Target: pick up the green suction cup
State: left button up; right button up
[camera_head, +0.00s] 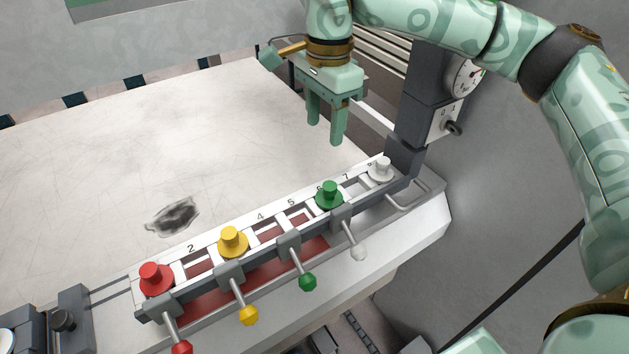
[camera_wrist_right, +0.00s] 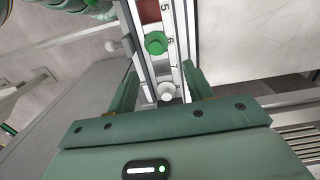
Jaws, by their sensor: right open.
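The green suction cup (camera_head: 329,194) sits upright in the numbered rack (camera_head: 214,262), near the marking 6. It also shows in the right wrist view (camera_wrist_right: 156,43), beyond my fingertips and near the 6. My right gripper (camera_head: 325,136) points down above the white table, behind the green cup and apart from it. Its two fingers are spread, with nothing between them in the head view. In the right wrist view the fingers (camera_wrist_right: 160,85) frame the rack's end from farther back. My left gripper is not in view.
Red (camera_head: 155,278), yellow (camera_head: 233,241) and white (camera_head: 381,169) cups sit in the same rack. Levers with coloured knobs stick out from its front, a green knob (camera_head: 308,282) among them. A grey post with a gauge (camera_head: 464,78) stands at the rack's right end. The white table (camera_head: 150,150) is mostly clear.

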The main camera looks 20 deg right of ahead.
jog(key=b, duration=0.2)
send_over(330, 185)
jog(key=w, duration=0.1)
notch_tip(330, 185, down, 9)
jog(key=shift+a+f, duration=0.1)
jog(key=shift+s+f, duration=0.2)
jog(key=shift+f, duration=0.3)
jog(key=f, duration=0.5)
jog(key=shift+s+b, duration=0.3)
jog(key=shift+b, duration=0.1)
grip_shut()
